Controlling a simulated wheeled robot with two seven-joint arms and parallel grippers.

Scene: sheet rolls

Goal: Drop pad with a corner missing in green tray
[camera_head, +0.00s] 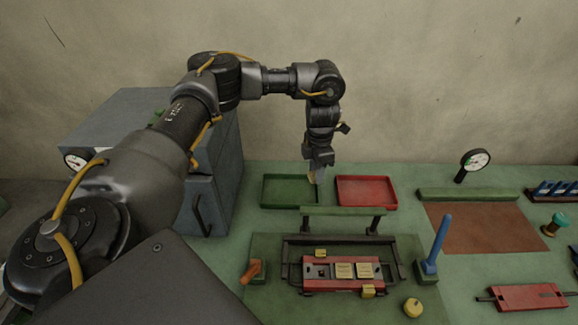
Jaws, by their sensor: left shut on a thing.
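My left gripper (316,170) points down just above the gap between the trays, near the right end of the green tray (283,203). It is shut on a small yellowish pad (311,179). The pad is mostly hidden by the fingers, so I cannot tell whether a corner is missing. The green tray looks empty. The red tray (366,205) stands to its right and also looks empty. Two tan pads, a left one (343,270) and a right one (365,270), sit in a red fixture at the front. My right gripper is not in view.
A green bar on posts (343,212) stands in front of the trays. An upright blue handle (438,243) and a yellow knob (412,308) are to the right of the fixture. A dial gauge (475,160) stands at back right. A grey cabinet (215,185) is at left.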

